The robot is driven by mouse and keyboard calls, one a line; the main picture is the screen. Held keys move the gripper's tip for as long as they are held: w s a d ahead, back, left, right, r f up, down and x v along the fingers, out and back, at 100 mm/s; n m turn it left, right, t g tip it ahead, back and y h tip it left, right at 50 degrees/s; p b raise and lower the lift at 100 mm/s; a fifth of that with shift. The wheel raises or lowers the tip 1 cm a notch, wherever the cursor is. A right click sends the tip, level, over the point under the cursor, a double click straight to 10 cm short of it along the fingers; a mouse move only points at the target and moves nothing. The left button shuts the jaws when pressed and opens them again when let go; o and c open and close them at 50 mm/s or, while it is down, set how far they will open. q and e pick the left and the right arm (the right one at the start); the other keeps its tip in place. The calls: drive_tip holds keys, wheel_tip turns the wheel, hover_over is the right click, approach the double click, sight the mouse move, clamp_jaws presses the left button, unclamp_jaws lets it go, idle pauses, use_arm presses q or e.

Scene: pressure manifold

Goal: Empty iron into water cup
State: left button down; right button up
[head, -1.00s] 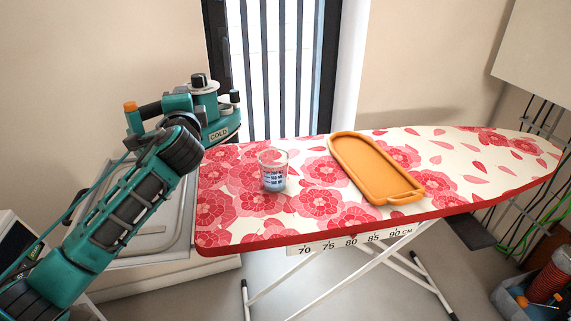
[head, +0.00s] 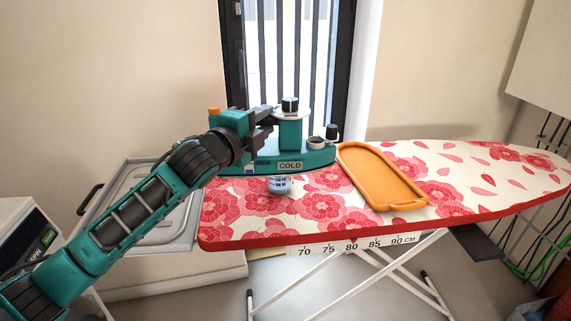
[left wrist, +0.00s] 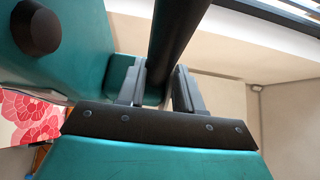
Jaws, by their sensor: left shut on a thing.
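The teal iron (head: 318,158), marked COLD, is held over the back left part of the ironing board. Its lower edge overlaps the top of the clear measuring cup (head: 279,187), so the cup's rim is hidden. I cannot tell the gap between them. The cup stands upright on the board with bluish water low inside. My left gripper (head: 265,117) is shut on the iron's dark handle. In the left wrist view the two fingers (left wrist: 160,88) straddle the black bar of the iron (left wrist: 178,40). My right gripper is out of view.
The ironing board (head: 228,222) has a red flower cover and a centimetre scale on its front edge. An orange tray (head: 380,178) lies right of the cup. A grey sink-like panel (head: 150,215) is at left. The board's right part is clear.

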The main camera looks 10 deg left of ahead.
use_arm(q)
drive_tip(key=shift+s+d+r+m+h, duration=0.4)
drive_tip(key=shift+d+r+h, duration=0.1)
drive_tip(key=shift+d, duration=0.15)
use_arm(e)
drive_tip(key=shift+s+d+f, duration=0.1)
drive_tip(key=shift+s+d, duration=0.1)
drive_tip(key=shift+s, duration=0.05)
use_arm(q)
drive_tip(key=shift+a+r, duration=0.1)
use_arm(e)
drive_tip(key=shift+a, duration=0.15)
use_arm(q)
drive_tip(key=shift+w+a+r+n, duration=0.15)
drive_tip(key=shift+a+n, duration=0.1)
drive_tip(key=shift+n, duration=0.15)
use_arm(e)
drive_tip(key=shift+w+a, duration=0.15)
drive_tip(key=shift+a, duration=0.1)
use_arm(q)
drive_tip(key=shift+a+r, duration=0.1)
drive_tip(key=shift+a, duration=0.05)
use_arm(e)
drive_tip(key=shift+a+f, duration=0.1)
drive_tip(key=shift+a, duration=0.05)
